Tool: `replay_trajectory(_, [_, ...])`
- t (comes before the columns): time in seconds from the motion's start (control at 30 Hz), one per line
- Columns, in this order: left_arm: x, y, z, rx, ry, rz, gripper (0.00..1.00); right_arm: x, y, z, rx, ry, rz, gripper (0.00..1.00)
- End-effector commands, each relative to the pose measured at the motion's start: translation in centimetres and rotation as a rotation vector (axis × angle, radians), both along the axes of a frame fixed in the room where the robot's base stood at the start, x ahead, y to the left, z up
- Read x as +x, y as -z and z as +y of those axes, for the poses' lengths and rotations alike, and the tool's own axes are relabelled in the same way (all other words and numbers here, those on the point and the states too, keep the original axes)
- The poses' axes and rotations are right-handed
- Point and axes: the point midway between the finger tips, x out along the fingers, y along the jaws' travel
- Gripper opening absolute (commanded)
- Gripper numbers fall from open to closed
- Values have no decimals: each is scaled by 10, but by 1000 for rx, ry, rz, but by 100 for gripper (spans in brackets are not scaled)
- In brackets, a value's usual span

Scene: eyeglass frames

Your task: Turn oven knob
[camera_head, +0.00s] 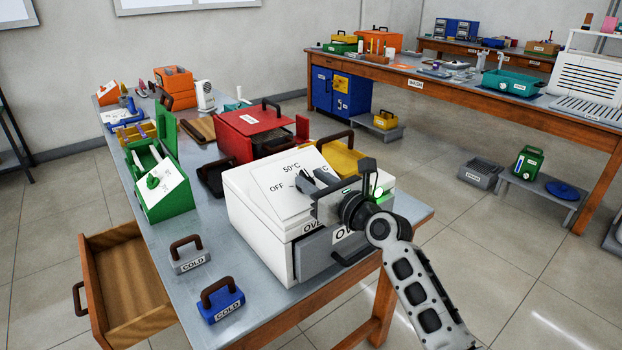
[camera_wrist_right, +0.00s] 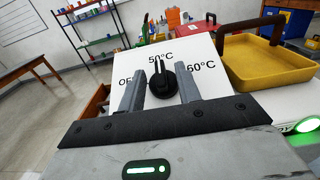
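The white oven (camera_head: 262,207) stands on the near table, with a sloped front panel marked OFF, 50°C and 60°C. In the right wrist view its black round knob (camera_wrist_right: 164,84) sits on the panel (camera_wrist_right: 178,47) below the 50°C mark, with its raised grip roughly upright toward that mark. My right gripper (camera_head: 315,181) is over the panel. Its two fingers (camera_wrist_right: 158,74) are open, one on either side of the knob in the wrist view; I cannot tell whether they touch it. My left gripper is not in view.
A yellow tray (camera_wrist_right: 265,62) with a brown handle is close beside the oven. A red box (camera_head: 250,127) stands behind. Blue (camera_head: 221,303) and grey (camera_head: 190,261) COLD blocks lie left of the oven. An open wooden drawer (camera_head: 126,284) juts out at left.

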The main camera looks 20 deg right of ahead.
Motion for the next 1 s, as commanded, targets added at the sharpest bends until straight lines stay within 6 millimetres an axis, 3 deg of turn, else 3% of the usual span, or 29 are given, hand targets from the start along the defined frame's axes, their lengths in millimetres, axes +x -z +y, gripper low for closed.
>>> replay_trajectory(0.13, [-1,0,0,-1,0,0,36,11,0,4,-1,0,1,34])
replay_trajectory(0.43, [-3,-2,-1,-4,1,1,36,13,0,5,-1,0,1,34])
replay_trajectory(0.47, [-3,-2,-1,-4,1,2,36,13,0,5,-1,0,1,31])
replay_trajectory(0.57, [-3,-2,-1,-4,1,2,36,13,0,5,-1,0,1,3])
replay_trajectory(0.6, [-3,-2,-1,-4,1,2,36,12,0,5,-1,0,1,0])
replay_trajectory(1.0, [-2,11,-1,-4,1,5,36,13,3,4,-22,-42,-8,0])
